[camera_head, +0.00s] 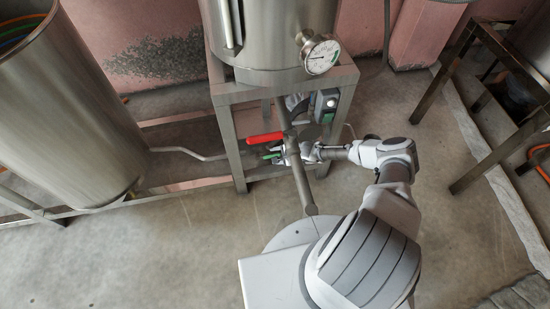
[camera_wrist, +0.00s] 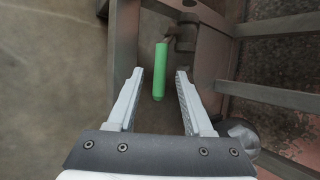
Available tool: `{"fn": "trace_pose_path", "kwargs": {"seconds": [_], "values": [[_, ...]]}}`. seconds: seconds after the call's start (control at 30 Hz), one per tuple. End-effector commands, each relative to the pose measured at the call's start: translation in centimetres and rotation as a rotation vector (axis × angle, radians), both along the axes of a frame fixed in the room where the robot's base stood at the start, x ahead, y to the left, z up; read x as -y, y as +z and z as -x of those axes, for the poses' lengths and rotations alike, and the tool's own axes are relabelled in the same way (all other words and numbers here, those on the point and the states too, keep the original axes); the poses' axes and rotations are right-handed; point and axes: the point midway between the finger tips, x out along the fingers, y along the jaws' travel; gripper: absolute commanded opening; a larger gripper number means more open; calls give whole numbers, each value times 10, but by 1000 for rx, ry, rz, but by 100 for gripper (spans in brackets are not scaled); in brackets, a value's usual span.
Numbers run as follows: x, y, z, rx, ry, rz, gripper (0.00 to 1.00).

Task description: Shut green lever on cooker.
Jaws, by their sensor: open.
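The green lever (camera_wrist: 160,72) shows in the wrist view as a straight green handle, lying lengthwise between and a little beyond my two fingertips. My gripper (camera_wrist: 158,74) is open, with one finger on each side of the lever and a visible gap to each. In the head view the green lever (camera_head: 272,155) is a small green piece below a red lever (camera_head: 265,138). My gripper (camera_head: 288,154) is beside it there, partly hidden by pipework. The cooker (camera_head: 270,40) is the steel vessel above, on a metal frame.
A pressure gauge (camera_head: 321,56) sticks out from the cooker. A control box (camera_head: 327,105) sits on the frame. A pipe (camera_head: 302,185) runs down near my arm. A large steel tank (camera_head: 65,110) stands at left, and a metal stand (camera_head: 465,120) at right. Open floor lies at lower left.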

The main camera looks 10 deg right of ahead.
Motion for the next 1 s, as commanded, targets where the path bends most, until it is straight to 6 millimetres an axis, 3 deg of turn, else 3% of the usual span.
{"fn": "trace_pose_path", "kwargs": {"seconds": [0.37, 0.63, 1.0], "values": [[-2, -4, -3, 0, 0, 0, 49], [-2, -4, -3, 0, 0, 0, 1], [-2, -4, -3, 0, 1, 1, 0]]}}
